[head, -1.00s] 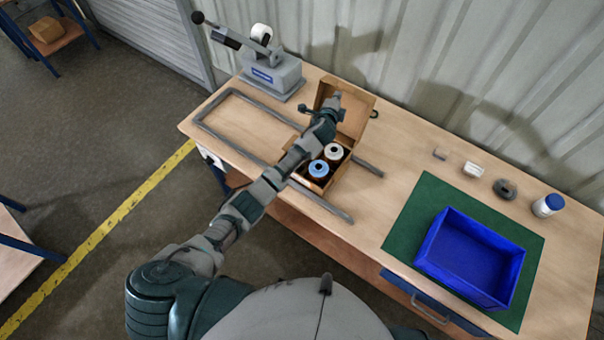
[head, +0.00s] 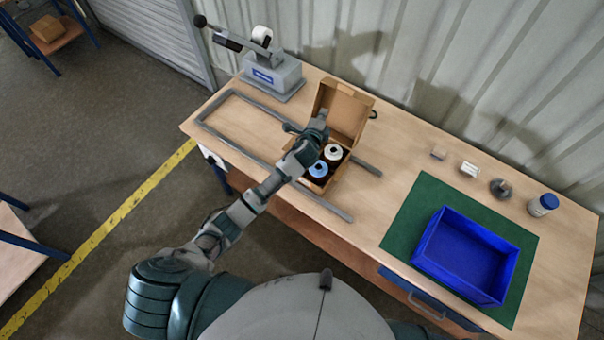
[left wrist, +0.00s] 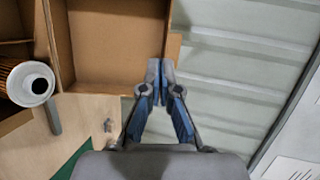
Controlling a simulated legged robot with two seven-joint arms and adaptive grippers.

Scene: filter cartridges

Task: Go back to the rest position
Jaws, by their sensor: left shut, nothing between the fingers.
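My left gripper (left wrist: 160,82) is shut and empty in the left wrist view, its fingertips together beside the edge of the open box lid. In the head view the left arm reaches over the open cardboard box (head: 346,112), and its hand hides part of the box. A white-topped cartridge (head: 333,152) and a blue-topped cartridge (head: 318,169) stand in the box. One white-ended cartridge with a pleated side (left wrist: 30,84) shows in the left wrist view. My right gripper is not in view.
A grey rail frame (head: 240,133) lies around the box on the table. A lever press (head: 272,75) stands at the back left. A blue bin (head: 428,238) sits on a green mat (head: 400,213) at right.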

